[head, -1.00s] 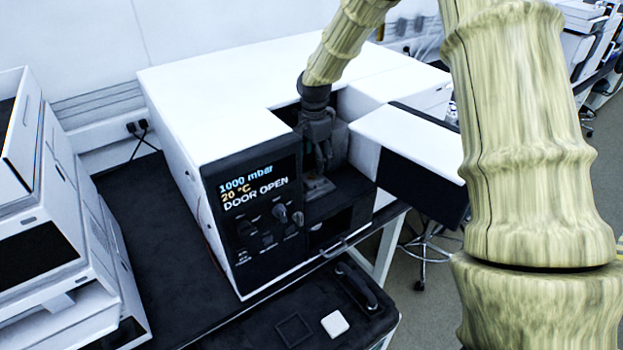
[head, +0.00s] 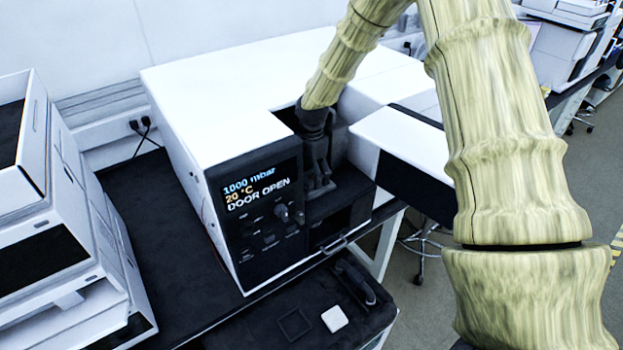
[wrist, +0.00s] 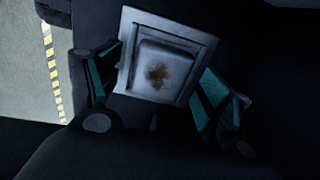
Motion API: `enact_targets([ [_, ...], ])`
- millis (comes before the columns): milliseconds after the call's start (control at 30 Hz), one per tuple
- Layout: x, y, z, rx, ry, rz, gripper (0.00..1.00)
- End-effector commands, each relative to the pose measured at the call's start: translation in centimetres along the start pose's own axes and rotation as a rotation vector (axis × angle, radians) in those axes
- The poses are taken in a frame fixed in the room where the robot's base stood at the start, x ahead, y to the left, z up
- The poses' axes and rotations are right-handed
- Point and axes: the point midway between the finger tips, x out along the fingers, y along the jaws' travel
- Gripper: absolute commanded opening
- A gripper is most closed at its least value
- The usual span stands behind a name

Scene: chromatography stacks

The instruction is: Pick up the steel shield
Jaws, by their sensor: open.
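The steel shield appears to be the square grey metal piece with a raised centre and a brown stain (wrist: 165,52) in the wrist view. It lies on a dark surface, slightly tilted in the picture. My gripper (head: 318,178) is inside the open front chamber of the white instrument, pointing down. In the wrist view my gripper (wrist: 155,88) is open, with one teal-padded finger on each side of the shield's near part. Gaps seem to show between pads and shield, though contact is hard to judge. In the head view my fingers largely hide the shield.
The white instrument (head: 225,105) reads "DOOR OPEN"; its panel (head: 255,215) stands left of my gripper. The open door (head: 410,150) juts out at the right. A black case with a white square (head: 335,319) sits in front. White stacked units (head: 75,225) stand at left.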

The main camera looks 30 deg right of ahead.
Motion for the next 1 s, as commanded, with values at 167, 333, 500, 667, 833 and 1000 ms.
enact_targets([
  [167, 0.0, 0.0, 0.0, 0.000, 0.000, 0.000, 0.53],
  [333, 0.0, 0.0, 0.0, 0.000, 0.000, 0.001, 0.23],
  [500, 0.0, 0.0, 0.0, 0.000, 0.000, 0.000, 0.23],
  [667, -0.2, 0.0, 0.0, 0.000, 0.000, 0.000, 0.23],
  [833, -1.4, -0.1, -0.1, 0.000, 0.002, -0.003, 0.23],
  [1000, -3.8, -0.1, -0.1, 0.001, 0.002, -0.004, 0.23],
])
